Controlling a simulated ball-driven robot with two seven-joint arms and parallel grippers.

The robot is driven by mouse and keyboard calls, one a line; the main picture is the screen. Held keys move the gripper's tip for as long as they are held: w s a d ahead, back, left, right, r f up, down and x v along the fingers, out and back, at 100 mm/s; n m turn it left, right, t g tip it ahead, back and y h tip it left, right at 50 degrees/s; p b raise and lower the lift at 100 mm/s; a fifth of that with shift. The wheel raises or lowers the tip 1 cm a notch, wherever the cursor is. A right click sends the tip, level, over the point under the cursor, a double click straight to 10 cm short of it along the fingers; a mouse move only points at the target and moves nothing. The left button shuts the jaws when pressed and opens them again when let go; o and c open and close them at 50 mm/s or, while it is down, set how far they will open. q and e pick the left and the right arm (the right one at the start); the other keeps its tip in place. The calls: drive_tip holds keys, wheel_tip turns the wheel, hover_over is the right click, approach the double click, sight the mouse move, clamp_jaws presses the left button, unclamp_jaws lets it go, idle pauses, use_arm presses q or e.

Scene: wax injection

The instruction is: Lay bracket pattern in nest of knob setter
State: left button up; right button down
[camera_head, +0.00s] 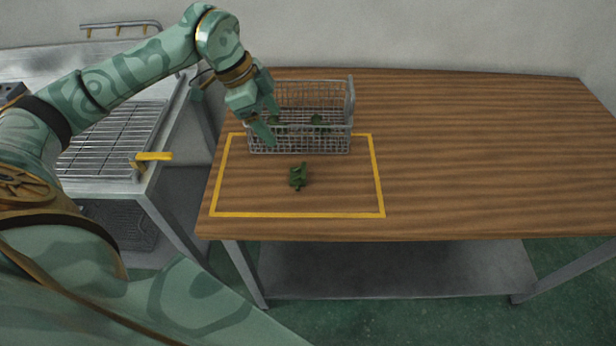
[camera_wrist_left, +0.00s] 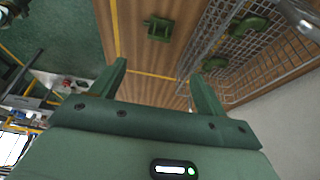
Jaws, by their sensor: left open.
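A small dark green bracket pattern (camera_head: 299,176) lies on the wooden table inside a yellow taped rectangle, in front of a wire basket. It also shows in the left wrist view (camera_wrist_left: 158,29), beyond my fingers. My left gripper (camera_head: 272,125) is open and empty, over the left part of the basket, behind and left of the loose pattern. In the left wrist view its two fingers (camera_wrist_left: 160,85) stand wide apart. More green patterns (camera_head: 317,121) lie in the basket. My right gripper is not in view. I cannot make out a knob setter or its nest.
The wire basket (camera_head: 300,151) stands at the back of the yellow rectangle (camera_head: 379,180), its walls close to my left gripper. A metal bench with a wire rack (camera_head: 120,135) and yellow handle stands at left. The table's right side (camera_head: 490,150) is clear.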

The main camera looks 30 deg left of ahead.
use_arm(q)
drive_tip(key=b, duration=0.2)
hover_over(299, 175)
drive_tip(key=a, duration=0.2)
drive_tip(key=f, duration=0.6)
drive_tip(key=s+f, duration=0.1)
drive_tip(key=f, duration=0.2)
drive_tip(key=shift+d+f, duration=0.25)
drive_tip(key=shift+f, duration=0.15)
drive_tip(key=b+x, duration=0.1)
drive_tip(key=x, duration=0.4)
drive_tip(key=shift+f+b, duration=0.3)
drive_tip(key=shift+f, duration=0.05)
drive_tip(key=shift+r, duration=0.1)
drive_tip(key=c, duration=1.1)
drive_tip(key=shift+c, duration=0.2)
